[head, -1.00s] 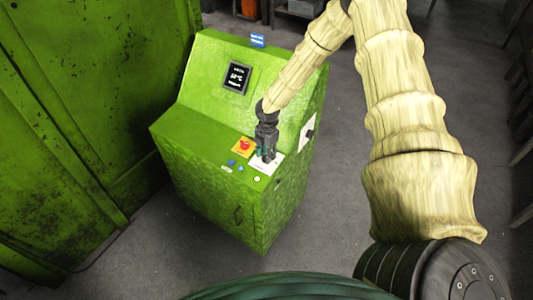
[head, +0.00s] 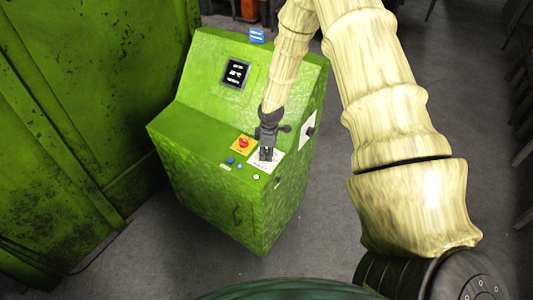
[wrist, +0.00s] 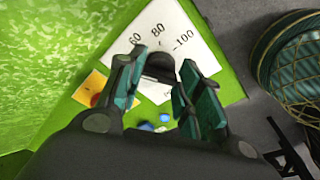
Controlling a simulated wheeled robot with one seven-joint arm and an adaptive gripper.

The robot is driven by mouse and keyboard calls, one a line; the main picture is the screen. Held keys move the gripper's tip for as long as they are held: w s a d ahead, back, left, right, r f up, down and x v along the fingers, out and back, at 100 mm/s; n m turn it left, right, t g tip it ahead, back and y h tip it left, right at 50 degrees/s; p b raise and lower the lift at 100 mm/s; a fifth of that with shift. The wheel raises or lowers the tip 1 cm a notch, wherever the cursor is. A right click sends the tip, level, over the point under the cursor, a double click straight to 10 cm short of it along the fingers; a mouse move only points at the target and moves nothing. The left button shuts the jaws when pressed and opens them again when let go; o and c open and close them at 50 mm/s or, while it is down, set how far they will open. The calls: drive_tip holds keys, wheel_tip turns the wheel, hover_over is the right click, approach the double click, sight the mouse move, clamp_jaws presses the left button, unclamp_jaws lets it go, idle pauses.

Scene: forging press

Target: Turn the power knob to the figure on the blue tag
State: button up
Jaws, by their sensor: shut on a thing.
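The power knob (wrist: 160,66) is a dark round knob on a white dial plate (wrist: 190,45), seen in the wrist view between my fingers. The figures 60, 80 and 100 show on the plate; the rest is hidden by my gripper. My gripper (wrist: 160,85) is shut on the knob, with a green-padded finger on each side. In the head view my gripper (head: 267,155) points down at the white plate (head: 275,160) on the green cabinet's desk. The blue tag (head: 257,36) stands on the cabinet's top edge; its writing is too small to read.
A red button on a yellow plate (head: 243,144) sits just left of the dial, with small blue and white buttons in front. A lit display (head: 236,73) is on the sloped panel of the green cabinet (head: 200,150). A large green machine (head: 80,120) stands at the left.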

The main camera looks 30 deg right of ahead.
drive_tip(key=m+b, duration=0.1)
drive_tip(key=m, duration=0.2)
drive_tip(key=shift+w+m+t, duration=0.1)
drive_tip(key=shift+m+t, duration=0.2)
drive_tip(key=shift+m, duration=0.1)
drive_tip(key=m+h+b, duration=0.1)
drive_tip(key=m, duration=0.2)
drive_tip(key=shift+a+m, duration=0.15)
drive_tip(key=shift+m, duration=0.15)
drive_tip(key=m+b, duration=0.1)
drive_tip(key=m, duration=0.2)
drive_tip(key=shift+m, duration=0.3)
drive_tip(key=shift+r+m+h+b, duration=0.1)
drive_tip(key=shift+m+h+b, duration=0.4)
drive_tip(key=shift+m, duration=1)
drive_tip(key=o, duration=0.8)
drive_tip(key=shift+o, duration=1.1)
drive_tip(key=shift+a, duration=0.1)
drive_tip(key=v, duration=1.1)
drive_tip(key=shift+r, duration=0.35)
